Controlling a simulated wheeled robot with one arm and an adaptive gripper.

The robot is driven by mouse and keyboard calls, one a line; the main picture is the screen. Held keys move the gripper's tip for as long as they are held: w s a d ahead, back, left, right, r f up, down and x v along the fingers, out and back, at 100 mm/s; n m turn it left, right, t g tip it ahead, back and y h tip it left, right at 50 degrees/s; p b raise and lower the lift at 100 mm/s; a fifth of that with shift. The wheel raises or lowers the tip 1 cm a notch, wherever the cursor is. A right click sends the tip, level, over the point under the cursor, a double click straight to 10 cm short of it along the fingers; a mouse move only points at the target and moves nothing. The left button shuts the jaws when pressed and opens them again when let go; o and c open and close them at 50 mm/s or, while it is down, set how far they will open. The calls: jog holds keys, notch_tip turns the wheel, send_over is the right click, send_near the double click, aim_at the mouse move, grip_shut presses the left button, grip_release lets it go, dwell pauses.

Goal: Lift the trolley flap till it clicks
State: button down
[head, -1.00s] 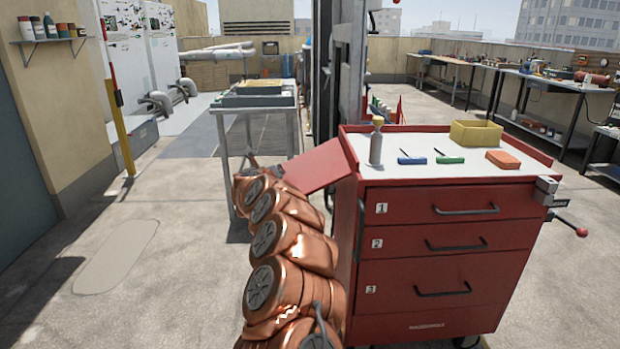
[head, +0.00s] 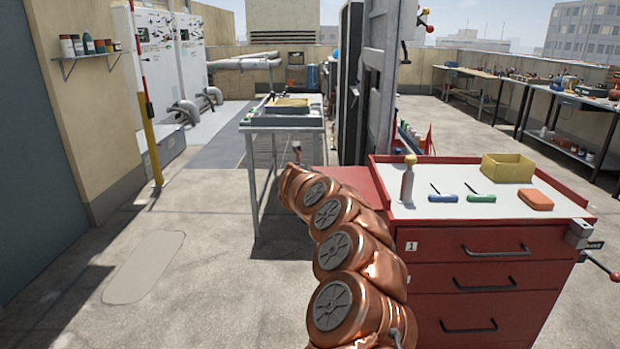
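The red tool trolley (head: 484,257) stands at the right with its white top in view. Its red side flap (head: 350,181) extends left from the top's left edge and looks about level with it. My copper-coloured arm comes up from the bottom, and its far end is at the flap's outer left edge. My gripper (head: 297,152) shows only as a small grey and reddish tip there. The arm hides its fingers and the flap's underside, so I cannot tell whether it touches the flap. The flap's support or catch is hidden.
On the trolley top are a bottle (head: 408,184), a blue tool (head: 443,198), a green tool (head: 481,198), an orange block (head: 536,200) and a yellow bin (head: 507,168). A grey table (head: 283,129) stands behind the arm. The floor at left is clear.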

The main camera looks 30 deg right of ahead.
jog(key=shift+f, duration=0.15)
jog(key=c, duration=1.2)
grip_release()
jog(key=shift+s, duration=0.1)
jog(key=shift+v, duration=5.95)
